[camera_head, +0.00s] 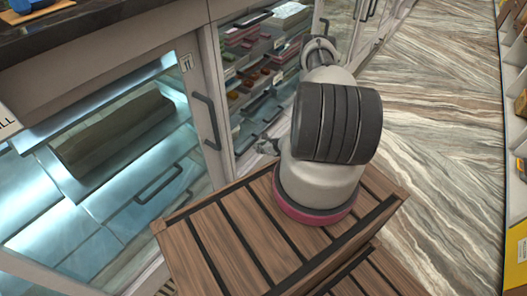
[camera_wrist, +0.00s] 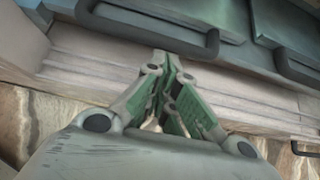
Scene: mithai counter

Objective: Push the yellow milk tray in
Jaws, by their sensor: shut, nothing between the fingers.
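I cannot pick out a yellow milk tray in either view. In the head view, a steel tray or drawer with a dark handle (camera_head: 158,185) shows low in the glass-fronted counter at left. In the wrist view my gripper (camera_wrist: 172,66) is shut and empty. Its fingertips are near the lower edge of a grey steel front with a dark bar handle (camera_wrist: 150,33). Whether they touch it I cannot tell. A second dark handle (camera_wrist: 293,68) is at right.
Marble floor (camera_head: 430,130) is clear at right, with shelving at the far right edge.

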